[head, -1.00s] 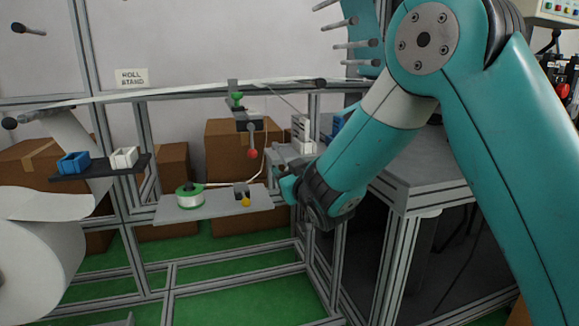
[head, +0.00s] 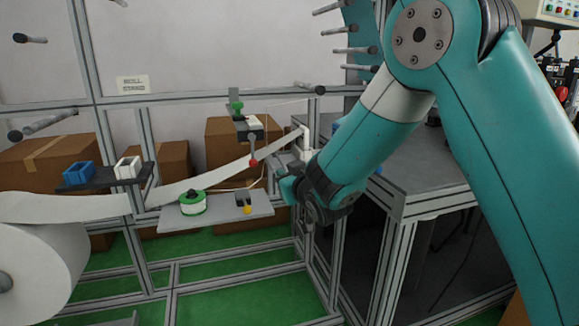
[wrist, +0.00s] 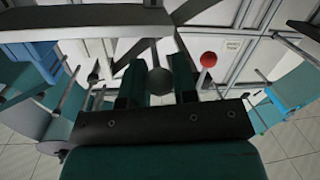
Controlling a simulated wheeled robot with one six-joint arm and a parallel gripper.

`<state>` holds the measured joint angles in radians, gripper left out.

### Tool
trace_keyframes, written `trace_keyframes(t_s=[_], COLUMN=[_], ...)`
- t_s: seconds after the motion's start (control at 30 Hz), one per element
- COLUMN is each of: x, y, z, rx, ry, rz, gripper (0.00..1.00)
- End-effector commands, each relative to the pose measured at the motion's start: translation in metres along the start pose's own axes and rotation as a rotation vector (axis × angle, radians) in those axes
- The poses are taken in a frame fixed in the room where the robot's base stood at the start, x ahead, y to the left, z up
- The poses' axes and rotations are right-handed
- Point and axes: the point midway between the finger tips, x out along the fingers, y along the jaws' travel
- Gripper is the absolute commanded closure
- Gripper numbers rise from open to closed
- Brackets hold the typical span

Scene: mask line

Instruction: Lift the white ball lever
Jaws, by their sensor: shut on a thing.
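The lever's ball (wrist: 160,82) shows in the wrist view between the two fingers of my gripper (wrist: 158,88). It looks dark grey in the shade there. My gripper is shut on this ball. In the head view the ball and the fingertips are hidden behind my wrist. A red ball lever (head: 253,162) hangs to the left of my wrist, under a bracket with a green knob. Its red ball also shows in the wrist view (wrist: 208,60), right of the fingers and apart from them. A yellow ball (head: 247,210) sits at the front of the low shelf.
A grey shelf (head: 225,217) holds a green-and-white spool (head: 193,203). A white web (head: 215,171) slopes up from the large roll (head: 45,255) toward the frame by my wrist. A dark shelf with blue and white blocks (head: 128,167) is at the left. A grey bench (head: 430,170) stands behind my arm.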

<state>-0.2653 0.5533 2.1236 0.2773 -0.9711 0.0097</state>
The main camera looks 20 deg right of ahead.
Motion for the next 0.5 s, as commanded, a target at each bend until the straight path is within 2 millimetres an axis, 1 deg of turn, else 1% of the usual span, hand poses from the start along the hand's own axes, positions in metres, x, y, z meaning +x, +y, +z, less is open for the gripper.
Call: trace_keyframes(t_s=[0.03,0.3,0.37,0.5], x=[-0.001,-0.002,-0.002,-0.001], y=[0.004,0.008,0.009,0.010], z=[-0.014,-0.029,-0.035,-0.039], rx=[0.003,0.016,0.017,0.016], ry=[-0.024,-0.136,-0.142,-0.140], rz=[-0.004,-0.034,-0.036,-0.036], gripper=[1.00,1.00,1.00,1.00])
